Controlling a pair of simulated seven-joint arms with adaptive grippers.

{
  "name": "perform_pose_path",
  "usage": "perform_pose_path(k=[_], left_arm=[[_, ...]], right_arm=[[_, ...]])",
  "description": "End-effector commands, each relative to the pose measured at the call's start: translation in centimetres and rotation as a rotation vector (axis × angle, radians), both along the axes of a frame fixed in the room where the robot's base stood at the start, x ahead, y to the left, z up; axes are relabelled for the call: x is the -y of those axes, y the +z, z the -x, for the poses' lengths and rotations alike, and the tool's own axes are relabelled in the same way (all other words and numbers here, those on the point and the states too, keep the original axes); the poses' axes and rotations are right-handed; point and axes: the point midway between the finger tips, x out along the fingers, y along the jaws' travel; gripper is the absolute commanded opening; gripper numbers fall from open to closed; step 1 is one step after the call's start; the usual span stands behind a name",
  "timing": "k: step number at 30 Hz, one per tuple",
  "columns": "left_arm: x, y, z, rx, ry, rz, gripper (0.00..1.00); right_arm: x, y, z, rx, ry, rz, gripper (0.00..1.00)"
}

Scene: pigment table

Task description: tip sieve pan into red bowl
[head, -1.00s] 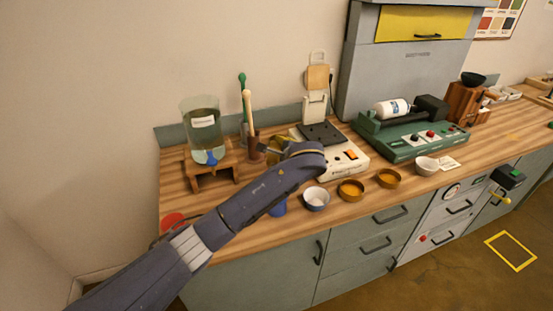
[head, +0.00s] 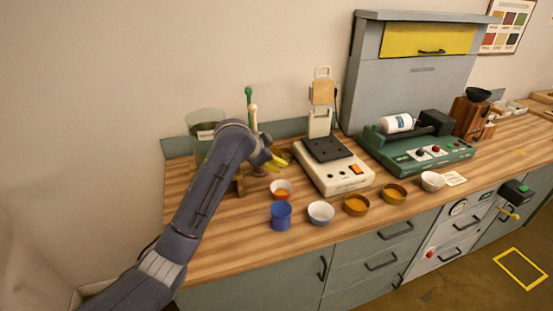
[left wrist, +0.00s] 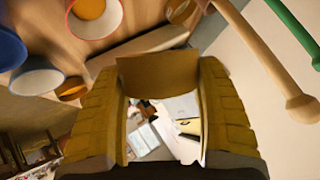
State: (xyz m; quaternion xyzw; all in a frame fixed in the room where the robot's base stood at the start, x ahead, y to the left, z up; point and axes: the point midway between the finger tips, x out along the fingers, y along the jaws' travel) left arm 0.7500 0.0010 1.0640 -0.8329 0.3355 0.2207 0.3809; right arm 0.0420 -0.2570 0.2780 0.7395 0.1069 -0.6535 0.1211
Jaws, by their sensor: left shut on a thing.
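The red bowl (head: 281,196) stands on the counter with orange powder in it. It also shows at the top of the left wrist view (left wrist: 122,12). My left gripper (head: 277,161), with yellow fingers, is above and slightly left of the red bowl, behind it in the head view. In the left wrist view the fingers are shut on a brown-gold piece (left wrist: 158,78), which I take to be part of the sieve pan. Most of the pan is hidden by the gripper, so its tilt and contents cannot be told. My right gripper is not in view.
A blue cup (head: 281,217), a blue-rimmed white bowl (head: 320,214) and two ochre bowls (head: 356,206) stand along the front. A white device (head: 335,177) is right of the gripper. A glass jar (head: 203,122) and upright handled tools (head: 253,118) stand behind my arm.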

Motion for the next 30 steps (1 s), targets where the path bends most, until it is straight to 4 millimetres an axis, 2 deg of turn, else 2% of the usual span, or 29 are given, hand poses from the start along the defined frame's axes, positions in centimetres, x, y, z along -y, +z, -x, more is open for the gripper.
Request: perform_pose_path(k=[6,15,22,30], left_arm=[[-0.48,-0.57,-0.08,-0.062,0.002,0.281,0.38],[-0.72,-0.77,-0.13,-0.116,0.001,0.542,0.38],[-0.81,-0.73,-0.19,-0.133,0.000,0.631,0.38],[-0.80,-0.75,-0.17,-0.137,-0.001,0.649,0.38]], right_arm=[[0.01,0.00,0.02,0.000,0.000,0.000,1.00],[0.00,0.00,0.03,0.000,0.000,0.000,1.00],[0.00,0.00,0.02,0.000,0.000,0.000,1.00],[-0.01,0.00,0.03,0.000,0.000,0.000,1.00]])
